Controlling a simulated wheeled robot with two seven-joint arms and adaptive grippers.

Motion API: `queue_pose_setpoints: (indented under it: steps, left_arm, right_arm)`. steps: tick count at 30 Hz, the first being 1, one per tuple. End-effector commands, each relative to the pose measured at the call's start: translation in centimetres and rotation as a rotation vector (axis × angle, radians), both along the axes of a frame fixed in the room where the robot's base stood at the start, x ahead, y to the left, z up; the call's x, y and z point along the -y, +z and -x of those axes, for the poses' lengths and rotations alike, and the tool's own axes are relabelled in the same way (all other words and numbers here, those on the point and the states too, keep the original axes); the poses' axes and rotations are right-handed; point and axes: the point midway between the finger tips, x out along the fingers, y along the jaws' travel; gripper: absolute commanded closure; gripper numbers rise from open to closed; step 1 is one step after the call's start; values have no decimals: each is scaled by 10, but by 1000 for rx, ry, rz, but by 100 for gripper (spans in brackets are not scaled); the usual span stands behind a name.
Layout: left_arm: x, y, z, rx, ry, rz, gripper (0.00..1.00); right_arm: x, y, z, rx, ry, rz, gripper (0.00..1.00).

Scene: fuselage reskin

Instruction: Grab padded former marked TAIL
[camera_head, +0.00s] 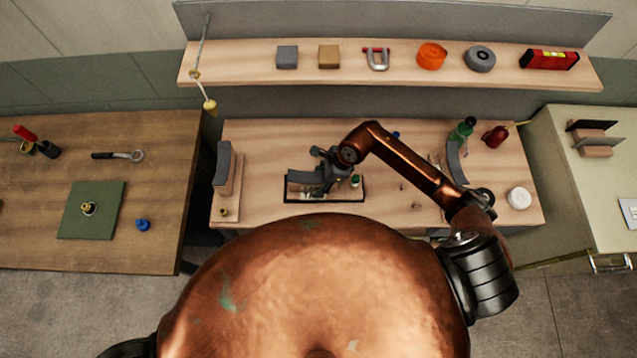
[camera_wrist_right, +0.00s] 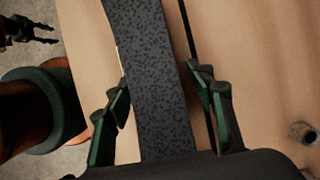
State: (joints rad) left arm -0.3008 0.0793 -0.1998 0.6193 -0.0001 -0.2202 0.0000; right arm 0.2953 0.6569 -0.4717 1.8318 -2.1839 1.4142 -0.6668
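A grey-padded former (camera_head: 304,177) lies at the black-rimmed tray (camera_head: 325,201) in the middle of the centre table. My right gripper (camera_head: 325,167) is over it, pointing down. In the right wrist view the dark speckled pad (camera_wrist_right: 152,75) runs between the fingers of my right gripper (camera_wrist_right: 160,95). The fingers stand apart on either side, with a gap visible on the right. Another grey-padded former (camera_head: 223,165) stands upright at the table's left end, and a similar one (camera_head: 454,163) at the right. No TAIL marking is readable. A dark gripper, apparently my left (camera_wrist_right: 32,32), shows small in the wrist view.
The back shelf (camera_head: 230,70) holds blocks, a shackle, tape rolls and a red level (camera_head: 549,60). A green bottle (camera_head: 462,131), a red bottle (camera_head: 495,136) and a white disc (camera_head: 519,198) stand at the table's right. Side tables flank it, with floor gaps between.

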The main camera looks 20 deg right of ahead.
Motion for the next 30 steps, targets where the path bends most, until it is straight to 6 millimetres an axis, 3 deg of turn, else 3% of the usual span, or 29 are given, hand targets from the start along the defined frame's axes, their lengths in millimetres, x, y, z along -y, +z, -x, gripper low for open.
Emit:
queue_pose_setpoints:
  steps: [21, 30]
  left_arm:
    - [0, 0, -2, 3, 0, 0, 60]
    - [0, 0, -2, 3, -1, 0, 60]
  right_arm:
    - [0, 0, 0, 0, 0, 0, 100]
    - [-1, 2, -1, 2, 1, -3, 100]
